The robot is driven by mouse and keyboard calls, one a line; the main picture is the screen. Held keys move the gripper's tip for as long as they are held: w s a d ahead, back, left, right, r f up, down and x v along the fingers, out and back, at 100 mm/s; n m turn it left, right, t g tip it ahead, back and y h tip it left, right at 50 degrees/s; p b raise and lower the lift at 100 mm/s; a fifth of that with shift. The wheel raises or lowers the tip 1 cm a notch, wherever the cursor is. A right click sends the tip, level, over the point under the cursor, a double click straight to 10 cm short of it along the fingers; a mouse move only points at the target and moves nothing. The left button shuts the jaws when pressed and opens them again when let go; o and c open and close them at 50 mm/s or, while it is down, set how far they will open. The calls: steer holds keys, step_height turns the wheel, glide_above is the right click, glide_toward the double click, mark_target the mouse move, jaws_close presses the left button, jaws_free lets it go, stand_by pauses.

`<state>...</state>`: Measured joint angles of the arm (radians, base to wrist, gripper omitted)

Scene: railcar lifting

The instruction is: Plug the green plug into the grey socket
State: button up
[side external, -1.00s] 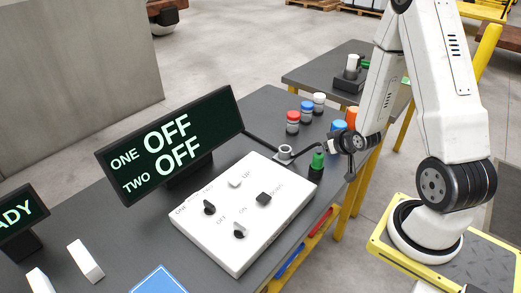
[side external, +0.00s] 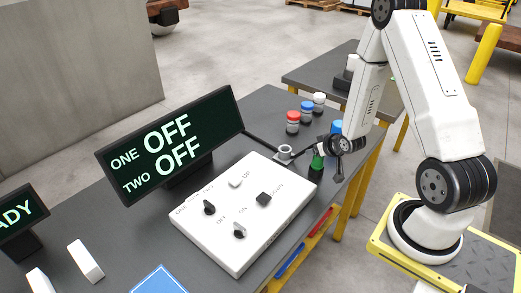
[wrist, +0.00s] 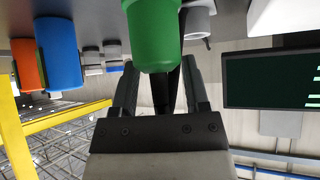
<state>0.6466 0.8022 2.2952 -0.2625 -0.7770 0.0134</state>
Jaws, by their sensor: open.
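The green plug (side external: 316,163) stands upright in a dark base at the right corner of the white control box. The grey socket (side external: 285,152) is a round ring just left of it, at the box's back corner. My gripper (side external: 322,148) is at the green plug, with its fingers partly covering the plug's top. In the wrist view the green plug (wrist: 153,36) sits in front of and between the open fingers (wrist: 160,68); I cannot tell whether they touch it. A grey round part, seemingly the socket (wrist: 198,20), shows beside it.
The white control box (side external: 232,240) with knobs and switches lies to the left. A display (side external: 172,145) reads ONE OFF, TWO OFF. An orange one (wrist: 25,64) shows in the wrist view.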

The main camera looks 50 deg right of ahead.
jaws_close()
stand_by(0.4)
steer(key=shift+r, duration=0.1)
step_height(320, 180, up, 10)
stand_by(0.9)
steer(key=shift+w, duration=0.1)
stand_by(0.6)
steer(key=w+n+y, duration=0.5)
steer(key=w+n, duration=0.1)
steer(key=w, duration=0.7)
steer(key=shift+w+a+r+t, duration=0.15)
steer(key=shift+a+r+t, duration=0.2)
steer(key=shift+t, duration=0.05)
